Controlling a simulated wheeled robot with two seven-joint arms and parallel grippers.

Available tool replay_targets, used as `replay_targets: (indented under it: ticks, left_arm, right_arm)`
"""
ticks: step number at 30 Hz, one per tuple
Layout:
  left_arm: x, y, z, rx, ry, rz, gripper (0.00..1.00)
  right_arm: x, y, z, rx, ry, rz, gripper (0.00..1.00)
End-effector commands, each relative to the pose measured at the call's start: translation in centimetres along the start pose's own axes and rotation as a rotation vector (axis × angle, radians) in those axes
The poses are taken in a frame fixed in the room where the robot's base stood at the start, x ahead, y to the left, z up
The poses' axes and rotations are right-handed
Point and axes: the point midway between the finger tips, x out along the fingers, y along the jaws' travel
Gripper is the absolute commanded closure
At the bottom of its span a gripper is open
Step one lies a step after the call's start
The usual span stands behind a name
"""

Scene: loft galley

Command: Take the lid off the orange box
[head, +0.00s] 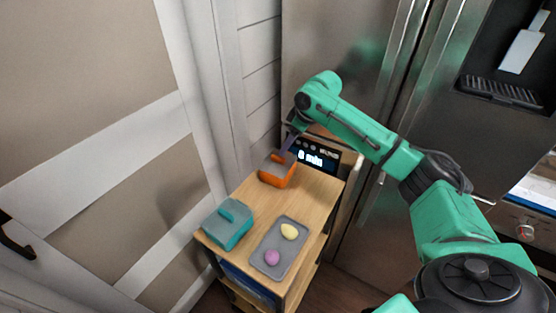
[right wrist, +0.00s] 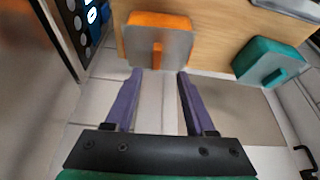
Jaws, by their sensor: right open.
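The orange box (head: 279,176) stands at the far end of the wooden cart top. Its grey lid (right wrist: 167,50) is on it, with an orange bar handle (right wrist: 158,54) in the middle. My right gripper (head: 287,146) is above and close to the box. In the right wrist view its two purple fingers (right wrist: 159,74) are apart with nothing between them, pointing toward the handle and short of it. In the head view the gripper partly hides the lid. My left gripper is not in view.
A teal box (head: 228,228) with a lid stands at the cart's near left. A grey tray (head: 281,246) beside it holds a yellow egg-like thing (head: 289,231) and a pink one (head: 272,257). A dark display panel (head: 318,158) is just behind the cart. A wall is close on the left.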

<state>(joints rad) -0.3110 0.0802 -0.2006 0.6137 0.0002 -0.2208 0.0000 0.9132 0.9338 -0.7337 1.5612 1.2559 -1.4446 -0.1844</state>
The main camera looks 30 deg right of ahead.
Motion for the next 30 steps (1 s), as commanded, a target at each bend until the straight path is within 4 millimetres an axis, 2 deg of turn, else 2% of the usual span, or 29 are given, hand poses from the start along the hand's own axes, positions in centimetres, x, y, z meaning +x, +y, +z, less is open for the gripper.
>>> replay_targets:
  ticks: [4,8,12,18,19,23,30]
  left_arm:
    - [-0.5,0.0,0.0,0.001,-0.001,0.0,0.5]
    - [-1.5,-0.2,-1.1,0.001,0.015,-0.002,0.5]
    - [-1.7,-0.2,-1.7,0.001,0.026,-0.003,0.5]
    - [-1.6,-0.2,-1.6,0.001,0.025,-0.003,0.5]
    - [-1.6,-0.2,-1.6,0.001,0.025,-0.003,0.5]
    - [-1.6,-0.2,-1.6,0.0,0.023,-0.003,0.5]
    - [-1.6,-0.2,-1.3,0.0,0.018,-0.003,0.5]
  right_arm:
    - [1.9,0.0,-0.1,-0.001,0.0,-0.002,0.45]
    - [4.1,0.1,-0.4,0.0,-0.001,-0.003,0.45]
    - [6.5,0.2,-0.3,-0.001,0.0,0.0,0.45]
    - [6.9,0.2,-0.3,-0.002,0.002,0.001,0.45]
    - [6.8,0.2,-0.3,-0.002,0.002,0.001,0.49]
    - [6.8,0.2,-0.2,-0.002,0.002,0.001,0.99]
    - [6.8,0.2,-0.2,-0.002,0.002,0.001,1.0]
